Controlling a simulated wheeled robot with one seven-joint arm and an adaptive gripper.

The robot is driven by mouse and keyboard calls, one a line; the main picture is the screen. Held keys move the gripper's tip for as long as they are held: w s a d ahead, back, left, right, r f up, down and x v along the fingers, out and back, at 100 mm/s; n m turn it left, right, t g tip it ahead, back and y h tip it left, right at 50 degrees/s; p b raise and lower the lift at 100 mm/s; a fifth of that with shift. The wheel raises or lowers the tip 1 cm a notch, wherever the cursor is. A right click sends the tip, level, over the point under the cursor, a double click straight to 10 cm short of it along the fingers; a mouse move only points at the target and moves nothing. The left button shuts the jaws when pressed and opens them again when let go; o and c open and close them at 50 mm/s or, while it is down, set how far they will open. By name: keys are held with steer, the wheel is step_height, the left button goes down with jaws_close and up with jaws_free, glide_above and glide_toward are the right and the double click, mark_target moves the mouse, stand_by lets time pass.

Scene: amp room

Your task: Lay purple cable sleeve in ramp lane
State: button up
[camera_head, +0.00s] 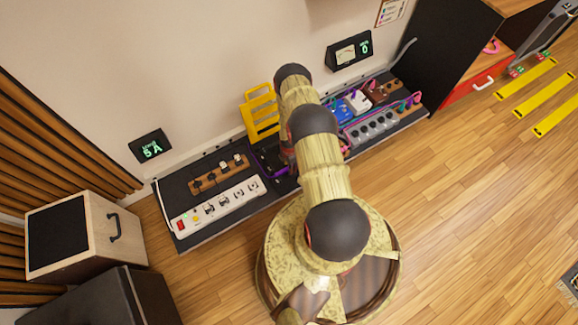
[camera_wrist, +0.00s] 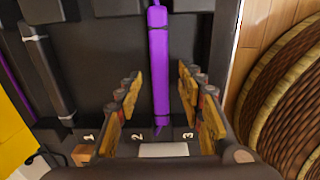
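I cannot tell whether the sleeve is fully down in the lane. In the head view, my arm hides most of the gripper and sleeve.
A dark grey sleeve (camera_wrist: 48,75) lies by lane 1. A purple cable (camera_wrist: 12,78) runs at the far left. A yellow slotted piece (camera_head: 262,112) leans at the wall. A white power strip (camera_head: 218,207) and a pedalboard (camera_head: 377,126) flank my arm.

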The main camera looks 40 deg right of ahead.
step_height(320, 180, up, 12)
steer(key=shift+f, duration=0.25)
stand_by(0.9)
